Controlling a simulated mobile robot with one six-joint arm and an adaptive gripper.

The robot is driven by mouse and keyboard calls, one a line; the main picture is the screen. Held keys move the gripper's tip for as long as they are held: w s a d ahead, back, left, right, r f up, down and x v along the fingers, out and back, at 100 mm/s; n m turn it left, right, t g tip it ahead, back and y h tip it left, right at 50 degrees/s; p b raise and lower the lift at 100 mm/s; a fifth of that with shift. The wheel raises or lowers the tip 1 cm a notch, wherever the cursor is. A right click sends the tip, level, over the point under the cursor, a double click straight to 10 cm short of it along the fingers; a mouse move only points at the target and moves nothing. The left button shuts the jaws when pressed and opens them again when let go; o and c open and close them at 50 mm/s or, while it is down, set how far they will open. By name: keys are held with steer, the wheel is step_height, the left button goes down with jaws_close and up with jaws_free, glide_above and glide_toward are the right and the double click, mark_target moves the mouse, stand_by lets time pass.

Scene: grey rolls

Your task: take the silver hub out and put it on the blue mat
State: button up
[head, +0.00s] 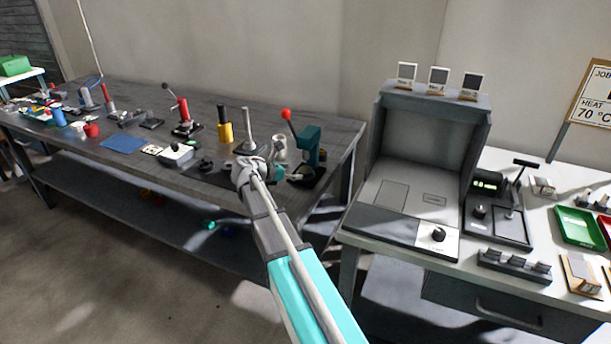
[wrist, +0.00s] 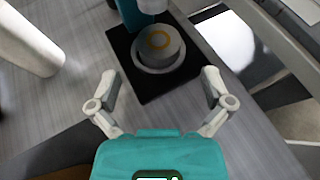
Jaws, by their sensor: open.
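The silver hub (wrist: 164,53) appears to be the round grey piece with an orange ring on top. It sits in a round seat on the black base (wrist: 143,92) of the teal press (head: 310,142), under the ram. In the head view the press stands near the bench's right end. My gripper (wrist: 160,82) is open and empty, its two fingers apart on the near side of the press base, not touching the hub. In the head view my gripper (head: 264,174) is just left of the press. The blue mat (head: 124,144) lies bare further left on the bench.
A red-knobbed lever (head: 286,115) sticks up from the press. A gap separates this bench from the white-topped table (head: 405,205) at right. Small devices lie between press and mat.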

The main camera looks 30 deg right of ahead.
mark_target(305, 169)
steer(key=shift+d, duration=0.1)
steer(key=shift+b+x, duration=0.95)
steer(key=shift+x, duration=1.6)
steer(key=c, duration=1.3)
steer(key=shift+r, duration=0.25)
step_height(305, 169, up, 4)
steer(key=p, duration=0.4)
steer(key=shift+f, duration=0.25)
steer(key=s+a, duration=0.1)
steer(key=a, duration=1.1)
steer(key=s+a, duration=0.1)
steer(key=a, duration=0.5)
steer(key=shift+s+f, duration=0.2)
steer(key=shift+s, duration=0.1)
